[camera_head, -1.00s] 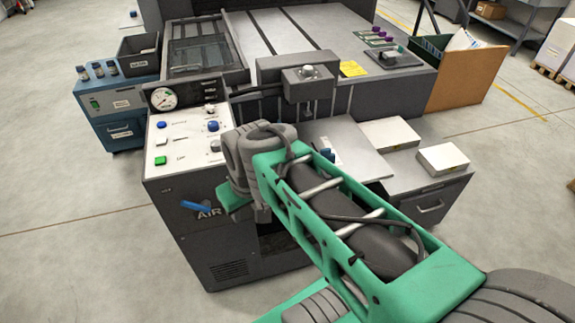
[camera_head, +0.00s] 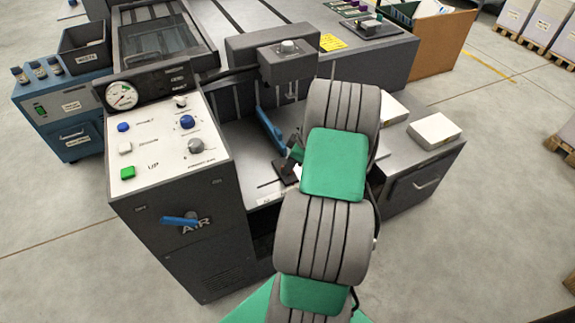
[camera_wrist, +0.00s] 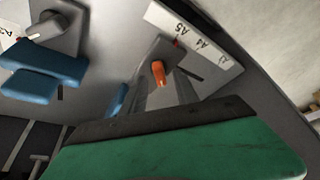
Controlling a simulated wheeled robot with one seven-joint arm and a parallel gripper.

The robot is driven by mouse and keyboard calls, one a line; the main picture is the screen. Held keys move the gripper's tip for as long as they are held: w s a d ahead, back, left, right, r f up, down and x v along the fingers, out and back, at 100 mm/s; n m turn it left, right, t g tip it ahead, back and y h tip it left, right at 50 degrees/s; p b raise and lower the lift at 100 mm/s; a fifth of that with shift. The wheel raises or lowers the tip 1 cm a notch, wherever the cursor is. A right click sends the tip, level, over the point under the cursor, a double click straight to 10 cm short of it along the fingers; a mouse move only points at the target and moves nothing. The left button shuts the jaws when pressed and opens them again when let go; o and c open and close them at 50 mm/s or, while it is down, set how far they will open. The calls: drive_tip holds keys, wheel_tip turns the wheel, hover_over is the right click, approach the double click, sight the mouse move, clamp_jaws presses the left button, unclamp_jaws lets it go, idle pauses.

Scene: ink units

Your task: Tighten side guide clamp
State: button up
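In the wrist view, an orange knob or lever (camera_wrist: 158,72) stands on a grey metal plate beside a white size scale (camera_wrist: 195,35) marked A5 and A4. It may be the side guide clamp; I cannot tell for sure. A blue double-bar piece (camera_wrist: 42,72) lies at the left, by a grey knob (camera_wrist: 45,27).
The control panel (camera_head: 160,135) with gauge and buttons stands left of my arm, with a blue AIR lever (camera_head: 180,219) below. A grey overhanging block (camera_head: 285,55) is close behind my gripper. A paper stack (camera_head: 434,132) lies to the right.

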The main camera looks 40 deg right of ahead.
drive_tip(key=shift+w+a+f, duration=0.1)
drive_tip(key=shift+w+f, duration=0.05)
drive_tip(key=shift+f, duration=0.4)
clamp_jaws()
